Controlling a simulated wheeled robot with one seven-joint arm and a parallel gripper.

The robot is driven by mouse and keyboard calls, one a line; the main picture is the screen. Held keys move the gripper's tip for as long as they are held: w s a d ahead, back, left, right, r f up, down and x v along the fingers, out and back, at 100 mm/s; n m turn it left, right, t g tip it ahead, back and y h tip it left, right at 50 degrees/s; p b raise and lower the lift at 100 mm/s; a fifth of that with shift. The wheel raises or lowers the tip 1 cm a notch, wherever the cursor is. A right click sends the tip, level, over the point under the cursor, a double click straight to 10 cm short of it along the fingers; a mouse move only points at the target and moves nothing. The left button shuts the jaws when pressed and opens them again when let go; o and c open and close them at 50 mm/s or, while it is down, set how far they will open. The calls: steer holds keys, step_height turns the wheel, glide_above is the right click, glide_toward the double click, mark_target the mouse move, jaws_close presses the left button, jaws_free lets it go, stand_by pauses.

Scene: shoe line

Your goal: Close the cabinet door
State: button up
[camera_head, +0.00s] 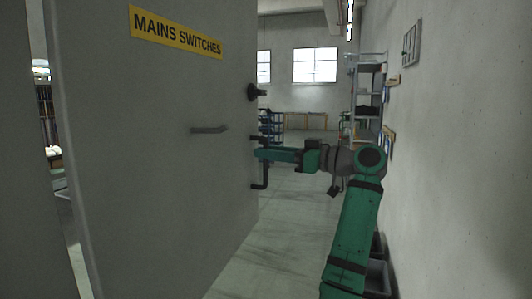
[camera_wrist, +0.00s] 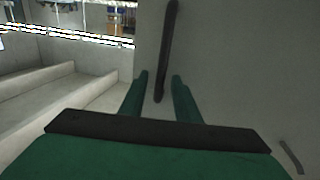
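The cabinet door (camera_head: 150,190) is a large grey panel filling the left of the head view, with a yellow "MAINS SWITCHES" label (camera_head: 176,31). A grey lever handle (camera_head: 208,129) is on its face. My gripper (camera_head: 257,154) is at the door's right edge, close to black fittings there, its tips partly hidden. In the wrist view its two green fingers (camera_wrist: 159,76) are apart, facing a grey panel. A dark bar (camera_wrist: 168,45) appears between them; whether it is inside the grip or beyond it, I cannot tell.
A pale wall (camera_head: 455,160) runs along the right, close to my arm. Shelving (camera_head: 368,95) stands further back, and dark bins (camera_head: 378,272) sit low behind my arm. The floor (camera_head: 290,225) between door and arm is clear.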

steer(key=shift+w+a, duration=0.35)
steer(key=shift+a, duration=0.25)
jaws_close()
